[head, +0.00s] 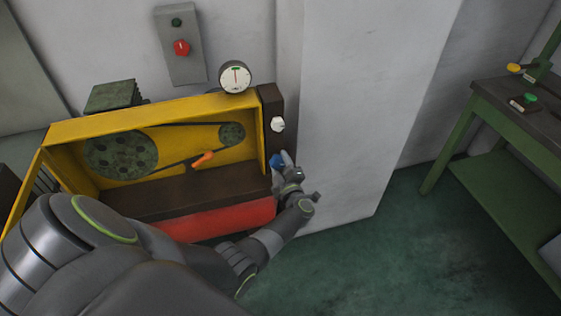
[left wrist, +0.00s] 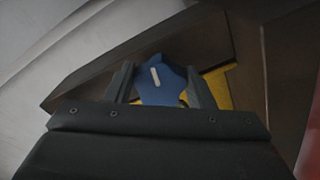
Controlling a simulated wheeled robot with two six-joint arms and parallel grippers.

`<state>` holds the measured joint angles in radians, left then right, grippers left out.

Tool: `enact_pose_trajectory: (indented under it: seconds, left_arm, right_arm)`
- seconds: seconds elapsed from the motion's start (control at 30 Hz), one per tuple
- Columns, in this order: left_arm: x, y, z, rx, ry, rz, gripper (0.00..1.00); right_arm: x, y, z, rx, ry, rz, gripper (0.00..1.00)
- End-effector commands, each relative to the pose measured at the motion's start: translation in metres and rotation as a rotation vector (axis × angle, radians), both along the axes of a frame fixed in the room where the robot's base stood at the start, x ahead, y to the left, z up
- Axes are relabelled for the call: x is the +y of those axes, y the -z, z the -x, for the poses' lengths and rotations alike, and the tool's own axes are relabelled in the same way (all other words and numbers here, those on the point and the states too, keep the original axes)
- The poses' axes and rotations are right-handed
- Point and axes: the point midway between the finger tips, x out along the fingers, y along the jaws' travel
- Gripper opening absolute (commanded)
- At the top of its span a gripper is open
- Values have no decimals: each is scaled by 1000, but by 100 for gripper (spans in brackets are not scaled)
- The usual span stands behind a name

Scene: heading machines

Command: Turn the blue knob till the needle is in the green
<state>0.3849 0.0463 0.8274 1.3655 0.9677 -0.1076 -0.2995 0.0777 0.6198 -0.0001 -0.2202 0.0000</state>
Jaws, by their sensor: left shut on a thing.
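The blue knob (head: 276,160) sits on the dark right end panel of the yellow machine. It also shows in the left wrist view (left wrist: 163,86), with a pale mark line on its face that leans slightly to the left. My left gripper (head: 284,163) is shut on the blue knob, with one finger on each side of it. The round white gauge (head: 235,77) stands above the machine's top right corner. Its thin red needle looks about upright, pointing at the small green band at the top of the dial. My right gripper is not in view.
A white knob (head: 278,124) sits just above the blue one. An orange handle (head: 203,159) and belt pulleys are inside the yellow housing (head: 150,115). A wall box (head: 181,65) has a red knob. A pale pillar (head: 350,130) stands close right of my gripper.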

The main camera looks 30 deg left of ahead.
Motion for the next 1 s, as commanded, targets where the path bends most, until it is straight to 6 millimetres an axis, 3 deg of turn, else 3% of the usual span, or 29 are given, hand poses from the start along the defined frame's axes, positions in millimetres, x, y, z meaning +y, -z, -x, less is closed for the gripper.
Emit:
enact_pose_trajectory:
  seconds: [0.33,0.87,0.9,1.0]
  left_arm:
    - [0,1,0,101,2,-85,26]
    - [0,2,1,117,1,-97,26]
    - [0,2,1,117,1,-97,53]
    - [0,2,1,117,1,-97,66]
  right_arm:
    - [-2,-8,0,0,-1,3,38]
    - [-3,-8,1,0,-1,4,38]
    - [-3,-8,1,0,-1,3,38]
    - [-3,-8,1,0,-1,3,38]
